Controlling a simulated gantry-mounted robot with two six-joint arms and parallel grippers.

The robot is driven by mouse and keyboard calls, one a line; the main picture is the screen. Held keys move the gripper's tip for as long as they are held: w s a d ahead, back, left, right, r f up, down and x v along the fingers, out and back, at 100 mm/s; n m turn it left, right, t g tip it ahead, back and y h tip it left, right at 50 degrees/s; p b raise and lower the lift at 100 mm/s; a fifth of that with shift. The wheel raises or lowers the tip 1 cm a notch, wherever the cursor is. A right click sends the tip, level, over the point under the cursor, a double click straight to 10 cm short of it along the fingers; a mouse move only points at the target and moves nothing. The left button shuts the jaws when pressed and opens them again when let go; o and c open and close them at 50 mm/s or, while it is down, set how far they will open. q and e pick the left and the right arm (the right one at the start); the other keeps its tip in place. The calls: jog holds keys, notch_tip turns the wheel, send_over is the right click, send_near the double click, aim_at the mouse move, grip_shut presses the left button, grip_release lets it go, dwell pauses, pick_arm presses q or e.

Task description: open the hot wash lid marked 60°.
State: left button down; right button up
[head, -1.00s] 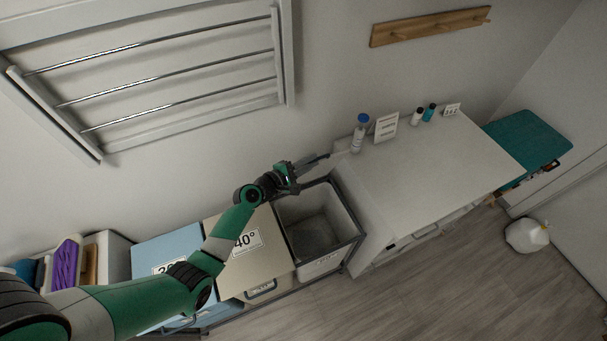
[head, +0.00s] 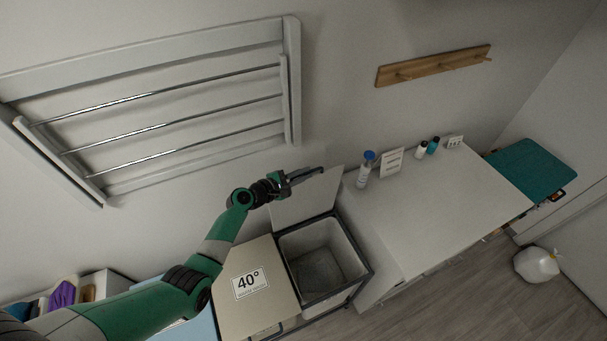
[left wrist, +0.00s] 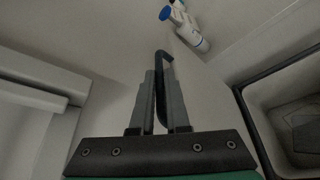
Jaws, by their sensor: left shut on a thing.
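The hot wash bin (head: 324,262) is the rightmost of the row and stands open in the head view; its inside is bare grey. Its pale lid (head: 305,203) is swung up behind the opening, and its underside faces me. No 60° mark shows. My left gripper (head: 292,180) is at the lid's upper edge, shut on the dark handle (head: 312,173). In the left wrist view the fingers (left wrist: 160,105) close around the dark handle bar (left wrist: 163,68), and the open bin's rim (left wrist: 250,120) is at the right. My right gripper is out of view.
The 40° lid (head: 250,285) is closed beside the open bin, with a blue lid (head: 200,328) partly behind my arm. A white counter (head: 440,205) with a blue-capped bottle (head: 365,170) stands close on the right. A drying rack (head: 160,110) hangs on the wall above.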

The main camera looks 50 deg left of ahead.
pick_arm(q)
jog(key=c, duration=0.9)
grip_release()
jog(key=shift+s+r, duration=0.15)
jog(key=shift+s, duration=0.15)
jog(key=p+v, duration=0.3)
jog(key=v, duration=0.8)
jog(key=shift+w, duration=0.1)
